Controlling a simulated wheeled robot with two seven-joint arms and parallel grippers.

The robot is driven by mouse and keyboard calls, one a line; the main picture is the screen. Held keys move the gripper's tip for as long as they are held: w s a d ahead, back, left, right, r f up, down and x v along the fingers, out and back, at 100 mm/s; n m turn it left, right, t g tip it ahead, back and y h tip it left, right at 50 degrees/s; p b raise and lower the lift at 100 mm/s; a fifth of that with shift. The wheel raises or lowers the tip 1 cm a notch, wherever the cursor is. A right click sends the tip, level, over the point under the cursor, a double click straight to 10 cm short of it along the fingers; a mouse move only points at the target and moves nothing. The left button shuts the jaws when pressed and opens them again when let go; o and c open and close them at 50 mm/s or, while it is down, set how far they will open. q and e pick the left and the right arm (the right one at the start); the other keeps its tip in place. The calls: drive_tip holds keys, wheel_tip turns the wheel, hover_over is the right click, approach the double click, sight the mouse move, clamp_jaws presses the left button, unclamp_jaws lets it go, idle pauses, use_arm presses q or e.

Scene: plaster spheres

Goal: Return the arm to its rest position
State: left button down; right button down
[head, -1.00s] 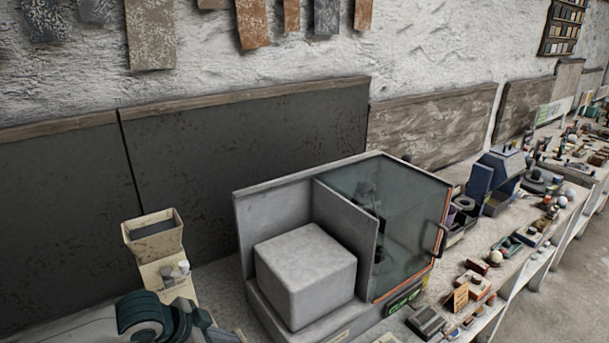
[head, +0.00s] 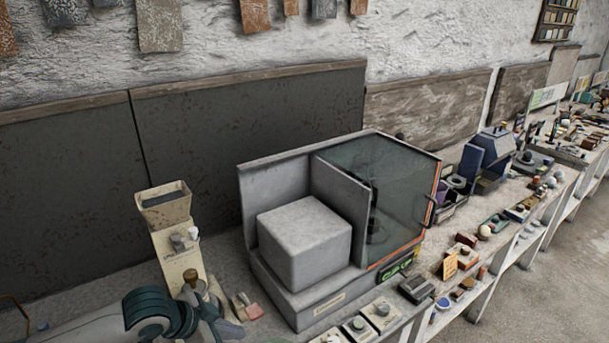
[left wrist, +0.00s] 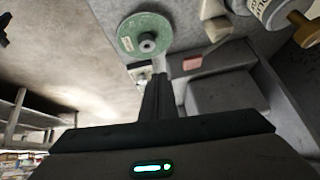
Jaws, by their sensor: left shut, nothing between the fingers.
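My left arm (head: 150,312), white with a dark teal joint, comes in at the lower left of the head view, in front of the bench. Its grey wrist end shows at the bottom edge, and the fingers cannot be made out there. In the left wrist view my left gripper (left wrist: 158,80) has its dark fingers together with nothing between them. A round green disc (left wrist: 133,36) with a grey hub lies just beyond the fingertips in that view. My right gripper is in neither view.
A grey machine with a pale block (head: 305,245) and a glass-fronted chamber (head: 375,195) stands on the bench right of my arm. A beige hopper device (head: 172,235) stands behind the arm. Small items crowd the bench to the right. Open floor (head: 560,270) shows at far right.

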use_arm(q)
drive_tip(key=s+d+f+n, duration=0.2)
drive_tip(key=s+d+f, duration=0.4)
drive_tip(key=s, duration=0.4)
drive_tip(key=s+a+f+n+g+y, duration=0.1)
drive_tip(key=s+a+f+n+y, duration=0.25)
drive_tip(key=s+a, duration=0.45)
drive_tip(key=s+a+f+n+y, duration=0.2)
drive_tip(key=s+a+f+n, duration=0.25)
drive_tip(key=s, duration=0.75)
wheel_tip(320, 180, down, 34)
drive_tip(key=r+g+b, duration=0.1)
drive_tip(key=g+b, duration=0.1)
drive_tip(key=b, duration=0.6)
drive_tip(key=s+a+f+b, duration=0.1)
drive_tip(key=s+f+b, duration=0.1)
drive_tip(key=s+f, duration=0.4)
drive_tip(key=s+a+f+b, duration=0.1)
drive_tip(key=s+f+b, duration=0.2)
drive_tip(key=f, duration=0.9)
drive_tip(key=s+a+f+g+b, duration=0.1)
drive_tip(key=s+f+b, duration=0.1)
drive_tip(key=s+f, duration=0.8)
drive_tip(key=shift+a+m, duration=0.15)
drive_tip(key=shift+m, duration=0.25)
